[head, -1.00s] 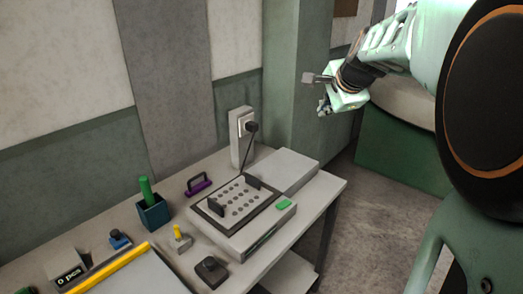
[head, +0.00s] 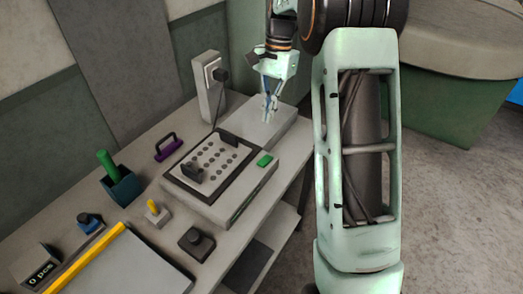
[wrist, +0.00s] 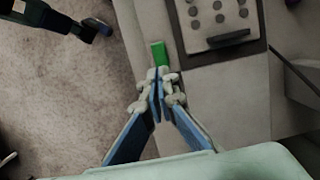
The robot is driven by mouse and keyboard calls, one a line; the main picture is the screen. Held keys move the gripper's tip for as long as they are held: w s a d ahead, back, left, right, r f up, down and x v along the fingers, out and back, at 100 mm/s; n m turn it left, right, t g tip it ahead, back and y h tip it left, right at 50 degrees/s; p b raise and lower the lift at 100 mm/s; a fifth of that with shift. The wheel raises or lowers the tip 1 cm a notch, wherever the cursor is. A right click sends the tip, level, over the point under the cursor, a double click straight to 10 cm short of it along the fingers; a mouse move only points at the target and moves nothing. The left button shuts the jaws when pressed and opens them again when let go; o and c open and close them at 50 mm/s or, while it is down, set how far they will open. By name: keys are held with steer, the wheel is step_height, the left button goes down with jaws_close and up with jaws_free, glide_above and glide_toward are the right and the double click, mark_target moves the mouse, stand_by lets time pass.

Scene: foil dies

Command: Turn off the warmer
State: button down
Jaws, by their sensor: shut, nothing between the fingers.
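The warmer is a grey box (head: 238,203) on the bench with a dark-framed plate of round holes on top. It also shows in the wrist view (wrist: 218,85). A bright green switch (head: 265,160) sits on its top near the right corner; it also shows in the wrist view (wrist: 159,54). My gripper (head: 269,117) is shut and empty, pointing down above the back right of the warmer. In the wrist view its fingertips (wrist: 160,76) meet just below the green switch in the picture; I cannot tell how high above it they are.
A wall outlet box (head: 208,85) with a black plug stands behind the warmer. A purple handle (head: 167,147), a teal cup with a green stick (head: 121,185), a yellow-topped block (head: 155,213) and a black knob (head: 196,242) lie to the left.

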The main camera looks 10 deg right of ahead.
mark_target(262, 162)
steer(key=shift+f, duration=0.1)
steer(key=f, duration=0.4)
steer(key=s+a+f+p, duration=0.1)
steer(key=f, duration=0.4)
steer(key=s+a+f, duration=0.1)
steer(key=f, duration=0.3)
steer(key=shift+f, duration=0.25)
steer(key=shift+a+f, duration=0.1)
steer(key=b, duration=0.1)
steer(key=f+t+h+b, duration=0.1)
steer(key=shift+s+a+f+b, duration=0.1)
steer(key=shift+s+a+b, duration=0.15)
steer(key=shift+a+b, duration=0.1)
steer(key=shift+s+d+r, duration=0.1)
steer(key=shift+d+r, duration=0.05)
steer(key=shift+r, duration=0.1)
steer(key=shift+d, duration=0.1)
